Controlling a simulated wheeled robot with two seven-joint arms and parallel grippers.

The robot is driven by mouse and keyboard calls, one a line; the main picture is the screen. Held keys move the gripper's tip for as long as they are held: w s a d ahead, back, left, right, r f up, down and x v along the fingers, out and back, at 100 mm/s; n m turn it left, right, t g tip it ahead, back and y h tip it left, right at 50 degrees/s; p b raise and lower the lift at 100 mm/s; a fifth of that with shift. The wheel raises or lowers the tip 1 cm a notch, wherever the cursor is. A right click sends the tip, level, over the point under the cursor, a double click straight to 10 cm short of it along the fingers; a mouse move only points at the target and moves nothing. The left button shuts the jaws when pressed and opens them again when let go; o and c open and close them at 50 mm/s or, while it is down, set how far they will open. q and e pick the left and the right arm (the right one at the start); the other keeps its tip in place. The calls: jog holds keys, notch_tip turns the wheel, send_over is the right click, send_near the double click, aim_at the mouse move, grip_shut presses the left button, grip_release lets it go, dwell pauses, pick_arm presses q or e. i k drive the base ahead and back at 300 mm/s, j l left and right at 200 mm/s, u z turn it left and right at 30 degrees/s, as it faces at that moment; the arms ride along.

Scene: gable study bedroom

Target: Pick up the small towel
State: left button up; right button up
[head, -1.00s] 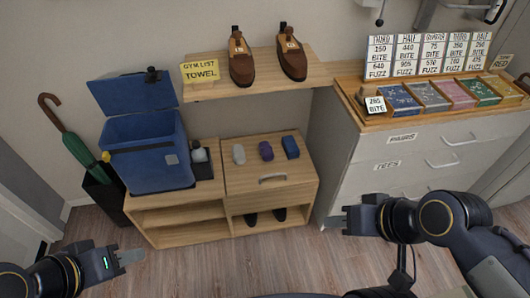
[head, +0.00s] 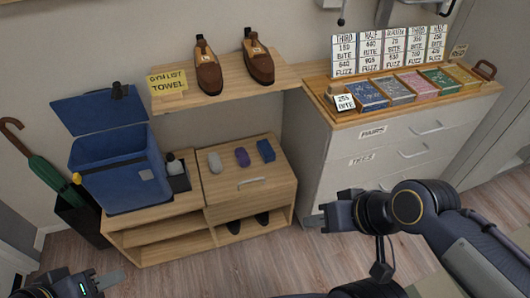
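Three small rolled or folded items lie in a row on the low wooden bench (head: 222,211): a grey one (head: 215,162), a purple one (head: 242,157) and a blue one (head: 266,150). They look like cloth, but I cannot tell which is the small towel. A yellow note (head: 168,83) on the shelf above reads "GYM LIST TOWEL". My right gripper (head: 312,221) is in front of the white drawers, to the right of the bench and apart from the three items. My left gripper (head: 108,283) is at the bottom left edge, partly cut off. Neither visibly holds anything; finger gaps are unclear.
An open blue box (head: 120,175) and a small dark holder (head: 180,182) stand on the bench's left. Brown shoes (head: 208,72) sit on the shelf (head: 230,84). An umbrella stand (head: 80,222) is at left. White drawers (head: 400,150) carry a compartment tray. Floor in front is clear.

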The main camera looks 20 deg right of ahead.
aim_at(214, 161)
jog(key=i+j, duration=0.25)
jog(key=i, duration=0.2)
jog(key=i+j, duration=0.25)
jog(key=i, duration=0.2)
jog(key=i+j+u, duration=0.1)
jog(key=i+j, duration=0.2)
jog(key=i, duration=0.1)
